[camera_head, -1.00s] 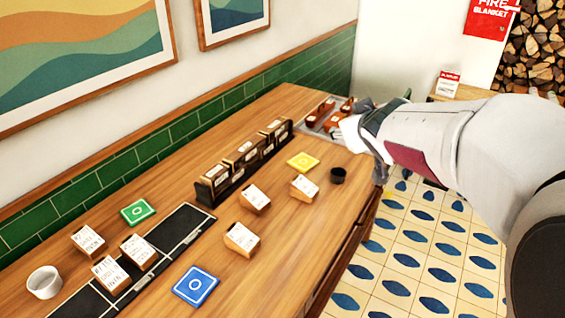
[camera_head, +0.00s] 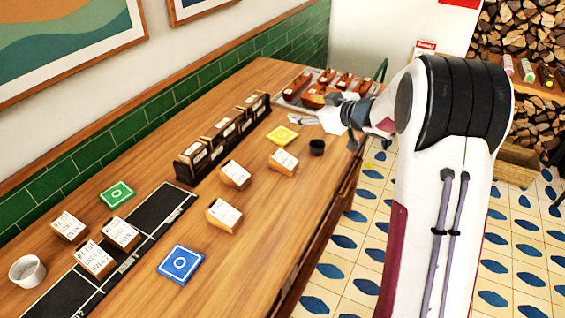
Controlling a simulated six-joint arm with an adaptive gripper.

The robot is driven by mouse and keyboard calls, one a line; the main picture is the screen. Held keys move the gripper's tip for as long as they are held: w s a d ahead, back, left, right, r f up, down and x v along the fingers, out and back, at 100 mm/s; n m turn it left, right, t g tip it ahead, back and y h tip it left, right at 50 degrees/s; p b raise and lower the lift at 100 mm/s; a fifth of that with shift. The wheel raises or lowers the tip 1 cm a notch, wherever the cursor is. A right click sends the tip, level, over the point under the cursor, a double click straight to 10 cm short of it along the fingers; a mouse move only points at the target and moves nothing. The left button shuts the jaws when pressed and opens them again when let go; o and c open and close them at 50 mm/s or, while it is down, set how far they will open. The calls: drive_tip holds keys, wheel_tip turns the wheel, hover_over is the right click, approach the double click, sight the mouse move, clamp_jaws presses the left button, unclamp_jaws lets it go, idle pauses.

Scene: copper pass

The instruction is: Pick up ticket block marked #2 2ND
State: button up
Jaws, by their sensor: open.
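Several wooden ticket blocks with white written faces lie on the wooden counter. Three loose ones are in the middle: a near block (camera_head: 224,215), a middle block (camera_head: 235,174) and a right block (camera_head: 284,159). Three more sit at the left: one block (camera_head: 69,225) on the wood, and a second block (camera_head: 121,233) and third block (camera_head: 95,258) by the black strip. Several stand in a dark rack (camera_head: 184,171). The writing is too small to tell which is #2 2ND. My gripper (camera_head: 346,112) is open above the counter's far right edge, apart from the loose blocks.
A green tile (camera_head: 117,194), a yellow tile (camera_head: 282,136) and a blue tile (camera_head: 181,263) lie on the counter. A small black cup (camera_head: 317,147) stands near the right edge, a white cup (camera_head: 27,271) at the left. A tray (camera_head: 297,96) with reddish items is at the far end.

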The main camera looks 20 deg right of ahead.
wheel_tip(320, 180, down, 6)
drive_tip(key=n+g+y, duration=0.1)
drive_tip(key=y, duration=0.1)
drive_tip(key=n+g+y, duration=0.1)
drive_tip(key=g+y, duration=0.1)
drive_tip(key=y, duration=0.1)
approach(283, 157)
drive_tip(key=w, duration=0.2)
drive_tip(key=shift+w+a, duration=0.35)
drive_tip(key=shift+w, duration=0.05)
drive_tip(key=shift+s+f, duration=0.2)
drive_tip(key=shift+f, duration=0.05)
drive_tip(key=shift+y, duration=0.3)
drive_tip(key=shift+a, duration=0.15)
drive_tip(key=shift+x, duration=1.2)
drive_tip(key=shift+f, duration=0.1)
drive_tip(key=shift+w+a+f, duration=0.45)
drive_tip(key=shift+a+f, duration=0.05)
drive_tip(key=shift+a, duration=0.25)
drive_tip(key=shift+w+a+f, duration=0.45)
drive_tip(key=shift+a, duration=0.25)
drive_tip(key=shift+w+a+f, duration=0.25)
drive_tip(key=shift+w+a, duration=0.15)
drive_tip(key=shift+w, duration=0.1)
